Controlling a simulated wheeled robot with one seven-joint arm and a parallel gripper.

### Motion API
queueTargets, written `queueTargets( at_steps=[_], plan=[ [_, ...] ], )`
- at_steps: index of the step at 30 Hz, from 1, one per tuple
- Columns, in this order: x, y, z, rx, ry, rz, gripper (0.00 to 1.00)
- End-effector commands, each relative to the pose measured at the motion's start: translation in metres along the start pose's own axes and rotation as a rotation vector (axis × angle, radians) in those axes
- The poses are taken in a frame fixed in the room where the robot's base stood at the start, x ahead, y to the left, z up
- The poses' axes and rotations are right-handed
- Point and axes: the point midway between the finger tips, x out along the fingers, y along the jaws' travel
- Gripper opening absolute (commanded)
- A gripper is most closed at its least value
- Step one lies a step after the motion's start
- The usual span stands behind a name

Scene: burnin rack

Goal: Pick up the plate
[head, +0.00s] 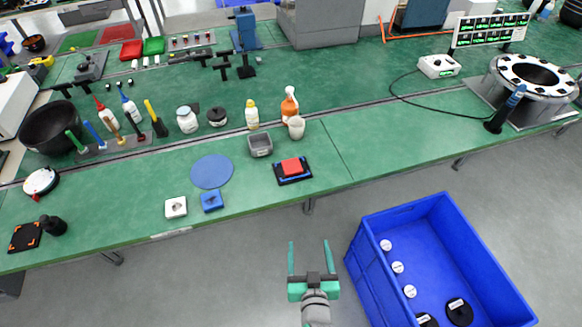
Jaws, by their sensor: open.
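A flat round blue disc (211,171), the most plate-like thing in view, lies on the green bench (340,150) left of the middle. A small black and blue square base (293,179) with a red block (291,166) on it lies to the disc's right. I cannot tell for certain which thing is the plate. My gripper (309,244) is open and empty, with teal fingers pointing up the picture. It appears in front of the bench's near edge, below and right of the disc, apart from both.
A blue crate (378,267) with round white and black parts stands on the floor right of my gripper. A white square piece (176,207) and a blue one (211,201) lie near the bench edge. A grey bin (260,150) and several bottles stand behind.

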Motion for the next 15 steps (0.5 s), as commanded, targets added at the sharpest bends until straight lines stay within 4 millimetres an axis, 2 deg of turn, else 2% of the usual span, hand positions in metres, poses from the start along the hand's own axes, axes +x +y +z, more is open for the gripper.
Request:
queueTargets(
  at_steps=[1,6,9,15],
  plan=[
    [0.018,0.002,-0.014,-0.002,0.009,-0.018,0.70],
    [0.065,0.003,-0.054,-0.020,0.014,-0.097,0.70],
    [0.086,0.001,-0.080,-0.035,0.023,-0.148,0.70],
    [0.109,-0.002,-0.119,-0.064,0.041,-0.225,0.70]
  ],
)
